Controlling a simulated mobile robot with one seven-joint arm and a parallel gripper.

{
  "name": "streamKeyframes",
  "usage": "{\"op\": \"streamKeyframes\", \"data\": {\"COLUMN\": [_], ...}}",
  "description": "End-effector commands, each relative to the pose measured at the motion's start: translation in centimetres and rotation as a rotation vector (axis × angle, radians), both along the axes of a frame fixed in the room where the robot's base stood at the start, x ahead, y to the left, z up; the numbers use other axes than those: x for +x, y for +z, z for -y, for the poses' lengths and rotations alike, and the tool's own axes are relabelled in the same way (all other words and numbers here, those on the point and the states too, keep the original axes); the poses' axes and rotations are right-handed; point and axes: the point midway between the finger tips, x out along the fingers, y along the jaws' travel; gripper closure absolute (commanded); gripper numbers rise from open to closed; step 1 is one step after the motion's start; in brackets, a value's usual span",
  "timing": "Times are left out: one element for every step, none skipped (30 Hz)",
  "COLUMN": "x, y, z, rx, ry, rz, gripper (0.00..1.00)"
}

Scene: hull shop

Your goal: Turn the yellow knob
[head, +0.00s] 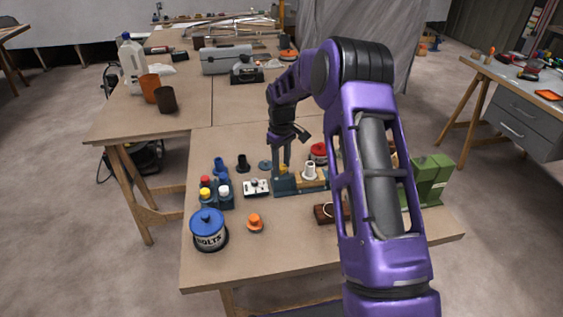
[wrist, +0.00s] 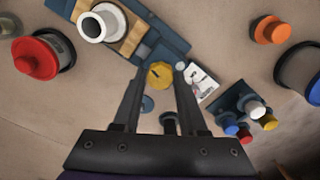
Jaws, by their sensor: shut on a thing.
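The yellow knob (wrist: 160,75) sits on the end of a dark blue base (wrist: 172,45) in the wrist view. It has a dark mark on its top. My gripper (wrist: 161,72) has its two fingertips on either side of the knob, shut on it. In the head view my gripper (head: 283,163) points down at the base (head: 290,188), and only a little of the yellow knob (head: 284,170) shows at the fingertips.
A white ring-shaped part (head: 309,170) on a wooden block stands on the same base, close beside my gripper. A white switch plate (head: 256,187), a blue holder with coloured caps (head: 215,195), an orange knob (head: 254,222) and a bolts tin (head: 209,232) stand left. A green machine (head: 432,178) stands right.

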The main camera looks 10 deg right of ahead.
Motion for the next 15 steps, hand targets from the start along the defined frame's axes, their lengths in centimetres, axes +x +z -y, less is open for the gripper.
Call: {"op": "streamKeyframes", "data": {"x": [0.04,0.03,0.03,0.04,0.04,0.03,0.04,0.04,0.04,0.04,0.04,0.05,0.04,0.05,0.05], "y": [0.09,0.08,0.08,0.08,0.08,0.08,0.07,0.07,0.07,0.07,0.07,0.06,0.06,0.06,0.06], "z": [0.04,0.03,0.01,0.0,-0.01,-0.02,-0.03,-0.03,-0.03,-0.01,0.0,0.0,0.01,0.02,0.02], "rx": [0.0,0.0,0.0,0.0,0.001,0.001,0.001,0.001,0.001,0.001,0.0,0.0,0.0,0.0,0.0], "ry": [0.032,0.052,0.077,0.095,0.111,0.132,0.145,0.158,0.174,0.183,0.193,0.204,0.21,0.216,0.223], "rz": [0.001,0.001,0.001,0.001,0.001,0.002,0.002,0.002,0.002,0.002,0.002,0.002,0.002,0.002,0.002], "gripper": [1.0,1.0,1.0,1.0,1.0,1.0,1.0,1.0,1.0,1.0,1.0,1.0,1.0,1.0,1.0]}}
